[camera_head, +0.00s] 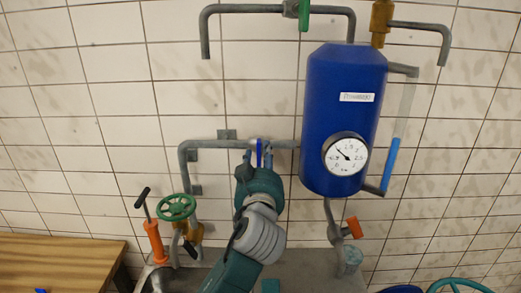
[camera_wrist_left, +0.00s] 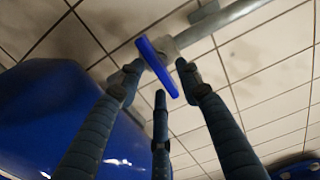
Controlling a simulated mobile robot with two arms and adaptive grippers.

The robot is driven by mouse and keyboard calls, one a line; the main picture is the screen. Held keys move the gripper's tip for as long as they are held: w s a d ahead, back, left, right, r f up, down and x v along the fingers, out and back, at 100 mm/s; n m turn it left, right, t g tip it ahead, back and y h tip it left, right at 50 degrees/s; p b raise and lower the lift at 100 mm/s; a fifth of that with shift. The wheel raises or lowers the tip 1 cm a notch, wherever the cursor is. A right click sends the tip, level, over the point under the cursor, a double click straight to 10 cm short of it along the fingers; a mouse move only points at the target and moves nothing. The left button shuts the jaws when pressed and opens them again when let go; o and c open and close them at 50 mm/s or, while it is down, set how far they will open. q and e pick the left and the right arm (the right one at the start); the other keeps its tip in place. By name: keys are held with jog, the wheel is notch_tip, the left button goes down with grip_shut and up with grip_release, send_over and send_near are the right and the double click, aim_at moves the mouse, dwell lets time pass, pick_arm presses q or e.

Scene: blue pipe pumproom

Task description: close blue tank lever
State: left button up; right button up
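The blue tank (camera_head: 335,95), with a white label and a round gauge (camera_head: 346,155), hangs on the tiled wall. A blue lever (camera_head: 259,152) stands roughly upright on the grey pipe entering the tank's left side. My left gripper (camera_head: 259,158) is at this lever, with its fingers reaching up around it. In the left wrist view the blue lever (camera_wrist_left: 156,66) lies slantwise between the spread fingertips of my left gripper (camera_wrist_left: 159,82). The fingers are open, with gaps between them; whether any touches the lever is unclear. My right gripper is not in view.
A green valve wheel (camera_head: 176,207) and an orange hand pump (camera_head: 154,242) stand to the left. An orange-handled valve (camera_head: 353,227) sits below the tank. A wooden table (camera_head: 60,262) is at the lower left. Pipes with a green-handled valve (camera_head: 304,14) run above.

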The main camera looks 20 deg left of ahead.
pick_arm(q)
jog(key=shift+w+a, duration=0.1)
jog(key=shift+w, duration=0.2)
grip_shut()
jog(key=shift+f+b, duration=0.15)
jog(key=shift+b, duration=0.5)
grip_release()
jog(key=shift+s, duration=0.1)
